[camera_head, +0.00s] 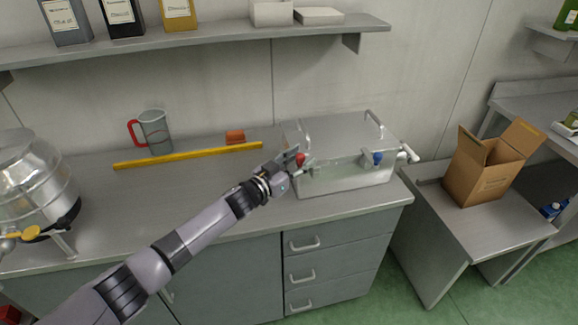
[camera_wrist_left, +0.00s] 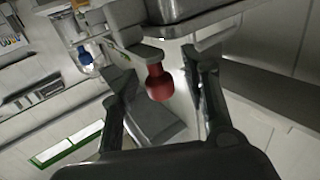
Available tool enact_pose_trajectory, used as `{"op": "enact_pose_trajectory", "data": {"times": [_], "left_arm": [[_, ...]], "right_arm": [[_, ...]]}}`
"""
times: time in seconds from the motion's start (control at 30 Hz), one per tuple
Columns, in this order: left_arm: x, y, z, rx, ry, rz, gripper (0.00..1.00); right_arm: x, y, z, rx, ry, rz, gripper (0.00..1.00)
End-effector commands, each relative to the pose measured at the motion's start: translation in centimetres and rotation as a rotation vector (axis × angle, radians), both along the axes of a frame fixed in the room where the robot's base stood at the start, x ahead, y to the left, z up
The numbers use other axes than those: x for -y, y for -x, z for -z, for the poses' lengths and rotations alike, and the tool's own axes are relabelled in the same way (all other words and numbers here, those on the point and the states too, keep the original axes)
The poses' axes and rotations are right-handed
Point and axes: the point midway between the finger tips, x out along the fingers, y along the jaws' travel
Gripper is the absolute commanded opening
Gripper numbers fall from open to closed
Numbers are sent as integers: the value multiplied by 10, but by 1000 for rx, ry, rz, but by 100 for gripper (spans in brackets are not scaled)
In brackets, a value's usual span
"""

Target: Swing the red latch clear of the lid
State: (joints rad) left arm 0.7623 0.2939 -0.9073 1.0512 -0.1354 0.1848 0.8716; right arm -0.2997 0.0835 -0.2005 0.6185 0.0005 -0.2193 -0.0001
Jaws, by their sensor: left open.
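The steel box (camera_head: 345,180) with a flat lid (camera_head: 345,136) stands at the right end of the counter. The red latch (camera_head: 300,159) is at the left of the box's front, and a blue latch (camera_head: 377,158) is at the right. My left gripper (camera_head: 290,160) is at the red latch and partly hides it. In the left wrist view the red latch knob (camera_wrist_left: 159,84) lies between the open fingers of my left gripper (camera_wrist_left: 165,95). I cannot tell whether a finger touches it. The blue latch (camera_wrist_left: 84,54) shows farther off there. My right gripper is not in view.
A yellow bar (camera_head: 188,155), an orange block (camera_head: 235,136) and a jug with a red handle (camera_head: 154,132) are on the counter behind my left arm. A shelf (camera_head: 200,44) hangs above. An open cardboard box (camera_head: 480,172) stands on the lower table at right.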

Motion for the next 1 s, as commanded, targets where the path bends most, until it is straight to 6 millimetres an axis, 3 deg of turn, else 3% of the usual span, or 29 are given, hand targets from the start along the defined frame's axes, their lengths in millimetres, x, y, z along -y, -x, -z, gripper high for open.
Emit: {"op": "enact_pose_trajectory", "data": {"times": [0.6,1.0], "left_arm": [[-65,79,1,-2,-1,-1,42],[-74,90,0,0,0,-1,42]], "right_arm": [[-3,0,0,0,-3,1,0],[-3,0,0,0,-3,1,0]]}}
